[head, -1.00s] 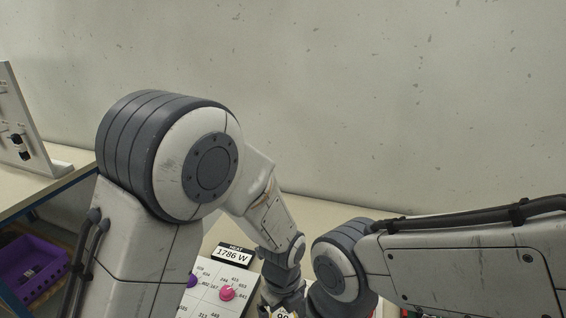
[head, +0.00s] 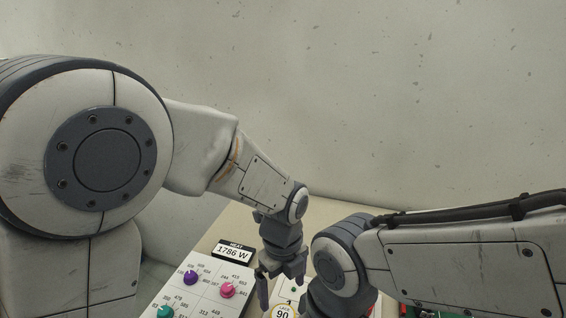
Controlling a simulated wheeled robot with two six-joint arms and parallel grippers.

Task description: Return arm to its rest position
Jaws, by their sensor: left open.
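My left arm comes in from the left, and its gripper (head: 268,294) points down over the table beside the knob panel. Its two dark fingers are apart with nothing seen between them. My right arm comes in from the right and bends down at its dark wrist; its gripper is below the picture's lower edge. The white panel (head: 206,312) carries a purple knob (head: 191,278), a pink knob (head: 227,290) and a teal knob (head: 165,312), with printed numbers around them. The left gripper is right of the pink knob and apart from it.
A round sign marked 90 (head: 283,313) is just right of the left gripper. A beige table (head: 325,212) runs back to a bare grey wall (head: 330,90). Green and red parts show under the right arm.

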